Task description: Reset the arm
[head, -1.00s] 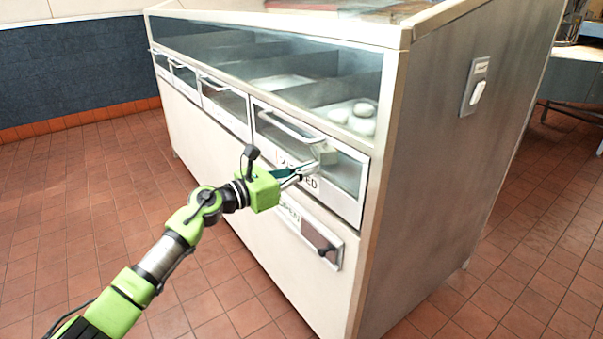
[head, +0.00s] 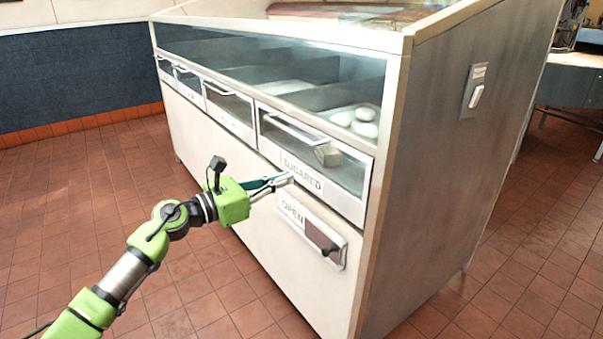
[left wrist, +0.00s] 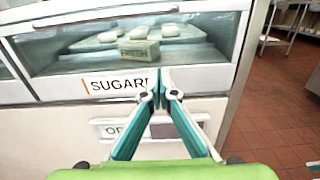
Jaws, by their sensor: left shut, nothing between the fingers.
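My left gripper (head: 284,180) is shut and empty in front of the cabinet, by the lower edge of the drawer labelled SUGARED (head: 301,173). In the left wrist view its two teal fingers (left wrist: 161,95) meet at the tips, over the right end of that label. The drawer has a clear front with a bar handle (head: 297,130), and a small pale block (head: 328,156) shows behind or at its glass. I cannot tell if the gripper touches the drawer. My right gripper is not in view.
The display cabinet (head: 421,160) has several drawers along its front. Below the SUGARED drawer is an OPEN panel (head: 313,232) with a dark window. Pale rounded pastries (head: 365,121) lie inside. Red tiled floor (head: 70,220) is free to the left; a metal table (head: 575,85) stands back right.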

